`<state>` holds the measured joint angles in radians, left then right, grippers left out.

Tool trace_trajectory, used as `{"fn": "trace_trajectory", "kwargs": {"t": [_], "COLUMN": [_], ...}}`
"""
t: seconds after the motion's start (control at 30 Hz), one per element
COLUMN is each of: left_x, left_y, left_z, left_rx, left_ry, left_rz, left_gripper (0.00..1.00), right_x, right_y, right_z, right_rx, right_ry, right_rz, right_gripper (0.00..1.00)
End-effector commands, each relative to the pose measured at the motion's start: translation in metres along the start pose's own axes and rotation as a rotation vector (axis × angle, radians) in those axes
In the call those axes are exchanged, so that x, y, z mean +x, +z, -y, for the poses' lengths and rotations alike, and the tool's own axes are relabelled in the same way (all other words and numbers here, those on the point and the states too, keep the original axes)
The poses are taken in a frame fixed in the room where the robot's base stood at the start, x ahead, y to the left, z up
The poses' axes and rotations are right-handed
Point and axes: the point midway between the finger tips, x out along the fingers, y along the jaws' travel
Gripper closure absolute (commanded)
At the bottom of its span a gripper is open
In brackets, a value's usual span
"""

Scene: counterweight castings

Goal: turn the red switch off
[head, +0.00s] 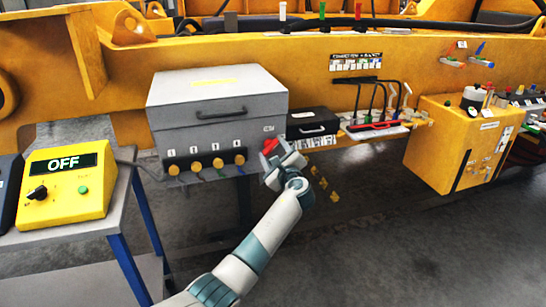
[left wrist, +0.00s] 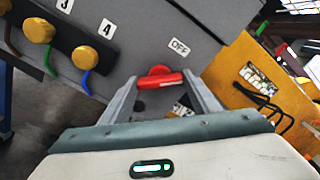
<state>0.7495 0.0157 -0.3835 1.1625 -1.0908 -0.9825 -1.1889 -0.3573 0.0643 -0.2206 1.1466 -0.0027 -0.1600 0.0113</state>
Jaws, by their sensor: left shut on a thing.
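The red switch (head: 269,146) is on the front of a grey box (head: 216,100), near its right end. In the left wrist view the red switch (left wrist: 160,79) has a round hub and a bar lying nearly level across the picture. An OFF label (left wrist: 180,47) is on the box just above it, a little to the right. My left gripper (head: 276,160) is shut on the red switch, with a finger at each end of the bar. The fingers partly hide the switch in the head view. My right gripper is not in view.
Several yellow knobs (head: 201,165) with numbers line the box's lower front. A yellow control box (head: 66,197) with an OFF display stands on a cart at left. A black case (head: 312,127) is right of the grey box. Open floor lies at lower right.

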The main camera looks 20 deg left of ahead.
Motion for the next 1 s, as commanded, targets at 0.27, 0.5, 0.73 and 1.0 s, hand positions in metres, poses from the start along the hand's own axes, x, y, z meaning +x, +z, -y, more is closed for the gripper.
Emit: {"fn": "trace_trajectory", "kwargs": {"t": [0.27,0.5,0.73,1.0], "left_x": [0.000,0.000,0.000,0.000], "left_y": [-0.004,-0.004,-0.004,-0.003], "left_z": [-0.004,-0.004,-0.004,-0.003], "left_rx": [-0.249,-0.468,-0.635,-0.782], "left_ry": [0.001,0.001,0.001,0.002], "left_rz": [-0.001,0.000,0.000,0.000], "left_gripper": [0.66,0.66,0.66,0.66], "right_x": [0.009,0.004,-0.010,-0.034], "right_y": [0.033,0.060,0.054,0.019], "right_z": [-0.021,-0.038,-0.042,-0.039], "right_rx": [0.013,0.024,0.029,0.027], "right_ry": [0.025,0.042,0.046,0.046], "right_rz": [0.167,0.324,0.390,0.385], "right_gripper": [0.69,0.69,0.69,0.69]}}
